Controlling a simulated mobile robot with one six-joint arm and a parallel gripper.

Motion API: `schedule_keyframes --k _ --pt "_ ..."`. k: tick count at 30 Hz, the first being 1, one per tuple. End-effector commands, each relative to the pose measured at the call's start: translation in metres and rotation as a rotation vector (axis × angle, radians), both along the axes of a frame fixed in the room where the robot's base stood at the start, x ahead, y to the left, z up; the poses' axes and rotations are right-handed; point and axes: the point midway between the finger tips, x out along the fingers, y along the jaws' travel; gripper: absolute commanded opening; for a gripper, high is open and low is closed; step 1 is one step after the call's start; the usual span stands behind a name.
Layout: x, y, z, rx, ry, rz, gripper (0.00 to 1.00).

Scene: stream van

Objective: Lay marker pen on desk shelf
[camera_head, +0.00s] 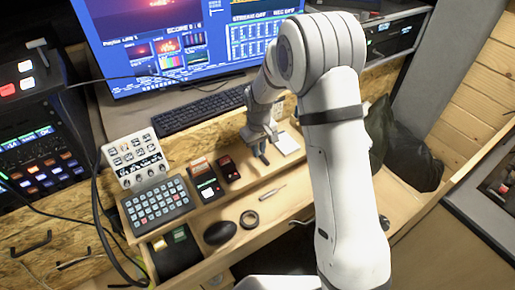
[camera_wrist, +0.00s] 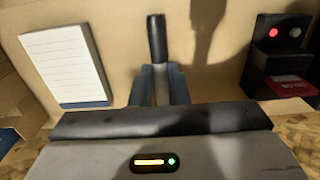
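The marker pen (camera_wrist: 156,38) is dark and sticks out from between the two fingers of my gripper (camera_wrist: 160,85) in the wrist view. In the head view my gripper (camera_head: 260,153) is over the wooden desk shelf (camera_head: 250,177), between a red-and-black device and a white notepad. The shelf's pale surface (camera_wrist: 120,30) lies behind the pen in the wrist view. I cannot tell whether the pen touches it.
The notepad (camera_wrist: 65,62) is left of my gripper in the wrist view, the device (camera_wrist: 280,55) with a red light right. A keyboard (camera_head: 200,108) lies behind. A slim pen-like tool (camera_head: 272,192), black ring (camera_head: 249,219) and mouse (camera_head: 220,232) lie on the lower desk.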

Motion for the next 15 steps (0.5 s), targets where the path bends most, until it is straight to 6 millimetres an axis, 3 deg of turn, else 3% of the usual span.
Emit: schedule_keyframes --k 7,15 --pt "-0.0001 0.0004 0.0007 0.0 0.0 0.001 0.35" --pt "-0.0001 0.0007 0.003 0.0 0.0 0.001 0.35"
